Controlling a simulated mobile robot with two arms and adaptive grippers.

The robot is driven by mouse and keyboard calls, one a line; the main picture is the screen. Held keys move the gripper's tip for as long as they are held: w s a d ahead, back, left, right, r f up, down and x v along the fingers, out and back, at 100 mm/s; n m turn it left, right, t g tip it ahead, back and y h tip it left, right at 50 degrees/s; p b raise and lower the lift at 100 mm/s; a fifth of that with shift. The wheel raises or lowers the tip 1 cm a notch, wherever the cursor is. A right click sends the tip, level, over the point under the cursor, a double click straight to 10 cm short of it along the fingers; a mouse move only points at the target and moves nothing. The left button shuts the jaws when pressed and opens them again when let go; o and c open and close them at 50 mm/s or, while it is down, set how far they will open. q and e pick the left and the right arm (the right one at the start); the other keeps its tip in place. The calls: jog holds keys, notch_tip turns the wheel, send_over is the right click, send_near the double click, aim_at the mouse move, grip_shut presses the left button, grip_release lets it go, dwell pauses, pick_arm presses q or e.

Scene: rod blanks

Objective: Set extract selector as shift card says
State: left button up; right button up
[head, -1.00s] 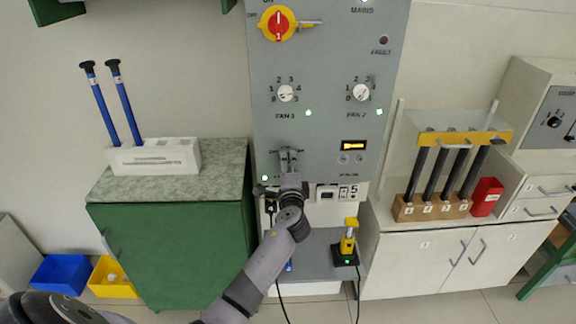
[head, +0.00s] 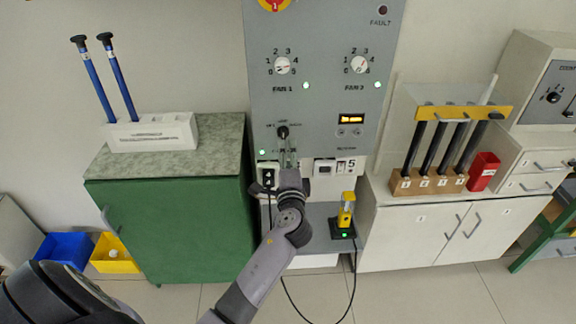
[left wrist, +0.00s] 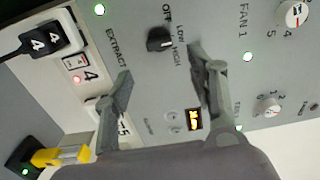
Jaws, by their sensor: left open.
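The extract selector (head: 282,132) is a small black knob low on the grey panel. In the left wrist view the selector (left wrist: 158,40) stands beside the words OFF, LOW and HIGH, with EXTRACT printed to its left. I cannot tell surely which word it points at. My left gripper (head: 287,156) is just below the knob in the head view. In the left wrist view the left gripper (left wrist: 160,68) is open and empty, its fingers apart, with the knob visible beyond the gap between them. No shift card can be made out. My right gripper is out of view.
Fan dials (head: 283,66) and (head: 359,64) sit higher on the panel. An amber display (head: 351,119) is to the right. A yellow device (head: 346,211) stands on the shelf below. A green cabinet (head: 170,230) is at left, and a rack of dark rods (head: 430,180) at right.

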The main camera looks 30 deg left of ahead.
pick_arm(q)
jog(key=v, duration=0.3)
jog(key=shift+s+d, duration=0.15)
jog(key=shift+s, duration=0.05)
dwell(0.3)
